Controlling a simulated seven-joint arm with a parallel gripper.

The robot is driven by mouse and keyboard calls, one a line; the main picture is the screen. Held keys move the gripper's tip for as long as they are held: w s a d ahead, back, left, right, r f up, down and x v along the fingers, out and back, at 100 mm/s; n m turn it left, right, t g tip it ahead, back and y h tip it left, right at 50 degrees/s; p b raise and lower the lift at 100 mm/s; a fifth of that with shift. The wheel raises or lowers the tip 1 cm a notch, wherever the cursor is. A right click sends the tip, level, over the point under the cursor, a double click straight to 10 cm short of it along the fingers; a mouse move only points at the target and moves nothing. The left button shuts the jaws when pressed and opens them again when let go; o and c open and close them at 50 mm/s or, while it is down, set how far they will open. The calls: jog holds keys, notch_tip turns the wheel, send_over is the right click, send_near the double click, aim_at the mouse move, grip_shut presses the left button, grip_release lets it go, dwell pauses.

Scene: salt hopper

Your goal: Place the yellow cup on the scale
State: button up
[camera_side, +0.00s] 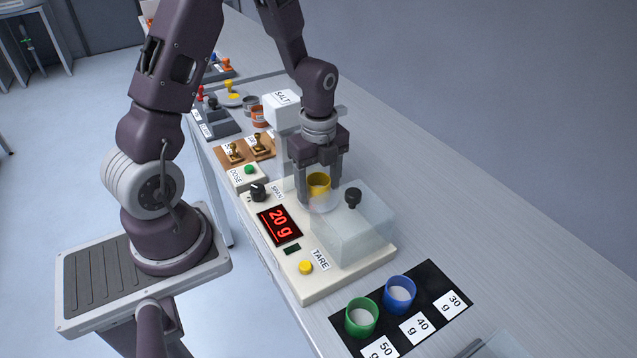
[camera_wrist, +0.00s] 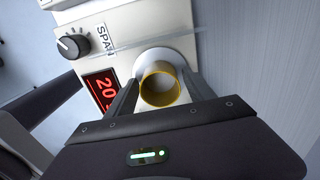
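The yellow cup (camera_side: 319,183) is upright between the two fingers of my gripper (camera_side: 318,188), at the scale (camera_side: 287,265). The fingers of my gripper (camera_wrist: 160,85) are against opposite sides of the cup. A gap between the cup's base and the pan cannot be made out. The scale's red display (camera_side: 280,224) reads 20 g.
A clear cover with a black knob (camera_side: 353,198) stands beside the cup. The white salt hopper (camera_side: 283,108) is behind my gripper. A green cup (camera_side: 361,318) and a blue cup (camera_side: 400,294) stand on a black mat (camera_side: 432,276); its 30 g place is empty.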

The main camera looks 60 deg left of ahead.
notch_tip(320, 180, up, 12)
jog(key=s+d+r+n+t, duration=0.2)
jog(key=s+d+r+n, duration=0.3)
jog(key=s+n, duration=0.2)
jog(key=s+d+r+n+t, duration=0.3)
jog(key=s+n, duration=0.5)
jog(key=n, duration=0.3)
notch_tip(320, 180, up, 2)
jog(key=shift+s+d+r+t, duration=0.2)
jog(key=shift+d+r+t, duration=0.1)
jog(key=shift+d, duration=0.55)
